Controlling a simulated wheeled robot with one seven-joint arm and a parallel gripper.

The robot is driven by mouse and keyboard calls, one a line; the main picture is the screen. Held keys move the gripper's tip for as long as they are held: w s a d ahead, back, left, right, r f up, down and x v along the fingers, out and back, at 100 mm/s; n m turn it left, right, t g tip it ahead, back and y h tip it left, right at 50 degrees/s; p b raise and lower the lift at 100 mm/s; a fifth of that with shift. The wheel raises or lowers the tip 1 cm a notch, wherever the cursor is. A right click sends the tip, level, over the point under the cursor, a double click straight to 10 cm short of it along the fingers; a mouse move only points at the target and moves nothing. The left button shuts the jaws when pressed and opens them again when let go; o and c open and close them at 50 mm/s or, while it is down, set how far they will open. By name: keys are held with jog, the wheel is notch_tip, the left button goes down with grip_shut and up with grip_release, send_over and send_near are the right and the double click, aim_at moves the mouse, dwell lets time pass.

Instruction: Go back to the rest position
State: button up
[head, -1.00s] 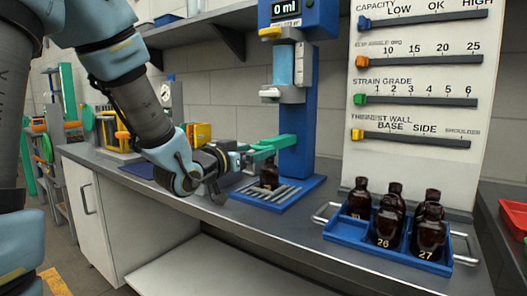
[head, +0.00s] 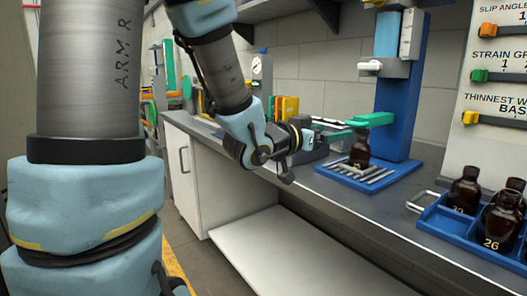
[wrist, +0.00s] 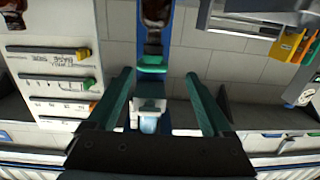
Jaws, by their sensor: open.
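My gripper (head: 343,130) is open, its two green fingers spread, near the blue stand in the head view. A dark amber bottle (head: 360,148) stands upright on the slatted blue base (head: 388,178) of the stand, just beyond and below the fingertips. A dark brown shape, likely this bottle (wrist: 155,12), shows at the top of the wrist view, beyond the fingertips. Whether the fingers touch anything is too small to tell.
A blue stand (head: 402,100) with a green arm (head: 372,119) rises behind the bottle. A blue tray (head: 455,228) of amber bottles stands at the right, below a slider panel (head: 492,150). The grey counter (head: 335,198) is bare in front of the stand.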

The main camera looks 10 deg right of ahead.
jog(key=w+a+f+n+y+p, duration=0.25)
jog(key=a+y, duration=0.25)
jog(key=a, duration=0.3)
jog(key=w+a+f+n+y+p, duration=0.25)
jog(key=a+f+y, duration=0.2)
jog(key=a, duration=0.35)
jog(key=s+a+f+n+g+y+p, duration=0.1)
jog(key=s+a+n+g+y+p, duration=0.1)
jog(key=s+a, duration=0.4)
jog(key=s+a+f+n+g+y+p, duration=0.1)
jog(key=s+a+f+n+g+y, duration=0.1)
jog(key=s+a+g, duration=0.3)
jog(key=shift+s+a+f+n+y+p, duration=0.3)
jog(key=shift+s+a+n+y, duration=0.35)
jog(key=shift+a, duration=0.55)
jog(key=shift+w, duration=0.2)
